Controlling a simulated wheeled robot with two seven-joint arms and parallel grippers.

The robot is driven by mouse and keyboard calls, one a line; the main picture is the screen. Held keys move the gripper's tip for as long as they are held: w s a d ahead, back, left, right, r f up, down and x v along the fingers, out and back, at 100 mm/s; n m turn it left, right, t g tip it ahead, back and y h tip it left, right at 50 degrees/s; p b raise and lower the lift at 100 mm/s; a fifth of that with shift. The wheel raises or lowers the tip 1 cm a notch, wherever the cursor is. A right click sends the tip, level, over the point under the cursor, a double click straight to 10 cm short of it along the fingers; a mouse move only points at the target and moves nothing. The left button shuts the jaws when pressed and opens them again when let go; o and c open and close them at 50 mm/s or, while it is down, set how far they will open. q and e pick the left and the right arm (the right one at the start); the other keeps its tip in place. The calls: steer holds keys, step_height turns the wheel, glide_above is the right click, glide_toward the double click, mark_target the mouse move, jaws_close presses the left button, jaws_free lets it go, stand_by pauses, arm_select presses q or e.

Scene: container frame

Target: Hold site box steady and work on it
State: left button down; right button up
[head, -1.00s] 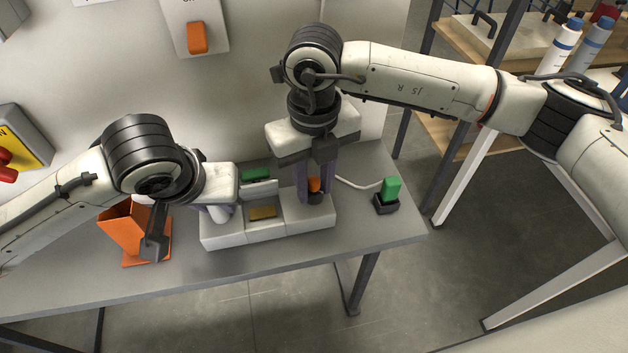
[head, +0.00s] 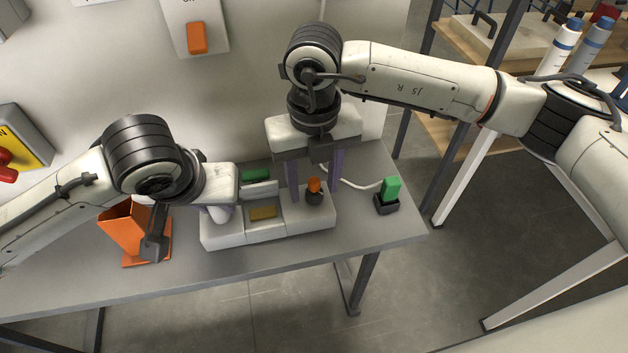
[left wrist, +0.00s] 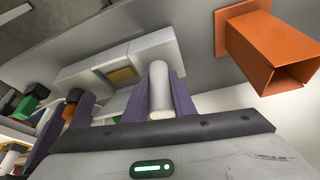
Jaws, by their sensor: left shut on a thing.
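The site box (head: 230,236) is a white, stepped housing on the grey table, with a yellow-brown plate (head: 263,212) in its middle and an orange knob (head: 314,185) on a dark round base at its right end. My left gripper (head: 221,211) is shut on the white post (left wrist: 160,92) at the box's left end, between its purple fingers in the left wrist view. My right gripper (head: 314,180) points down over the right end, fingers spread on either side of the knob with a gap, holding nothing. A green block (head: 256,174) sits behind the plate.
An orange open-topped holder (head: 122,230) stands left of the box, partly behind my left arm. A green piece (head: 391,188) in a black holder stands on the right, near a white cable. The table's front edge (head: 300,259) lies close to the box.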

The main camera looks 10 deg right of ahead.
step_height(320, 180, up, 12)
stand_by(0.7)
arm_select(q)
steer(key=c, duration=1.4)
jaws_free()
steer(key=shift+r, duration=0.1)
